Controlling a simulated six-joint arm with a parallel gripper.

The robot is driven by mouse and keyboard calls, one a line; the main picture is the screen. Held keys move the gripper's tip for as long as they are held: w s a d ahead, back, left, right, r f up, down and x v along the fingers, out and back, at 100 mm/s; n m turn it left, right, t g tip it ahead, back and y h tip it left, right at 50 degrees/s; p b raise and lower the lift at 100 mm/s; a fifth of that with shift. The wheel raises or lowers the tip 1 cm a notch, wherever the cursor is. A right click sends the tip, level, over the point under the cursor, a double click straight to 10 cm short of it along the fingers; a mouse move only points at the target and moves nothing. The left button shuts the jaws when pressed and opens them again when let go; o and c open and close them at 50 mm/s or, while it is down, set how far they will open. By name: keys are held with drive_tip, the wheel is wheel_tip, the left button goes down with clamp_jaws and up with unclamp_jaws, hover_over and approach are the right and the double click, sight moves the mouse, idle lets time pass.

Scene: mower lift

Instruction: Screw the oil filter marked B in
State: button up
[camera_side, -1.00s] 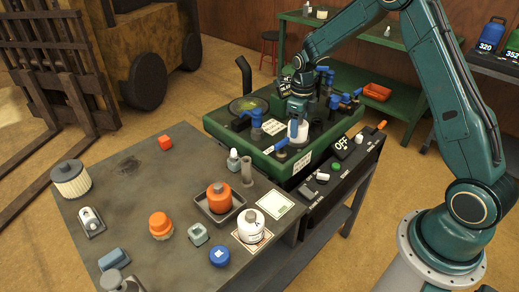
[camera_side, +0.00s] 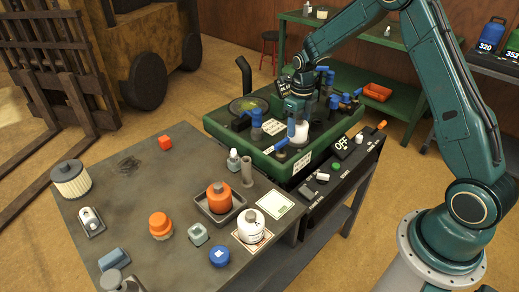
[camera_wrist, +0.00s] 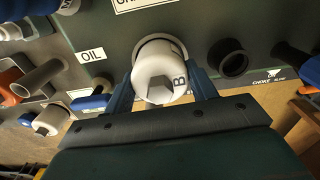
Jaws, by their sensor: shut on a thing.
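The white oil filter marked B (camera_wrist: 158,78) is between the two blue fingers of my gripper (camera_wrist: 163,86), which is shut on it. Its hexagonal end and the black B face the wrist camera. Its far end meets a round ring on the dark panel, beside a label reading OIL. How deep it sits there is hidden. In the side view my gripper (camera_side: 296,125) is over the green machine (camera_side: 285,168), with the white filter (camera_side: 301,134) partly behind a finger.
A dark round port (camera_wrist: 228,58) is right of the filter in the wrist view. Blue-topped fittings (camera_side: 256,122) crowd the machine. The grey table (camera_side: 120,190) carries another white canister (camera_side: 250,224), an orange one in a tray (camera_side: 203,205), and several small parts.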

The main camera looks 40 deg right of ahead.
drive_tip(key=shift+m, duration=0.6)
drive_tip(key=o, duration=1.2)
drive_tip(key=shift+c, duration=0.2)
drive_tip(key=n, duration=0.4)
drive_tip(key=shift+n, duration=1)
drive_tip(key=shift+n, duration=0.3)
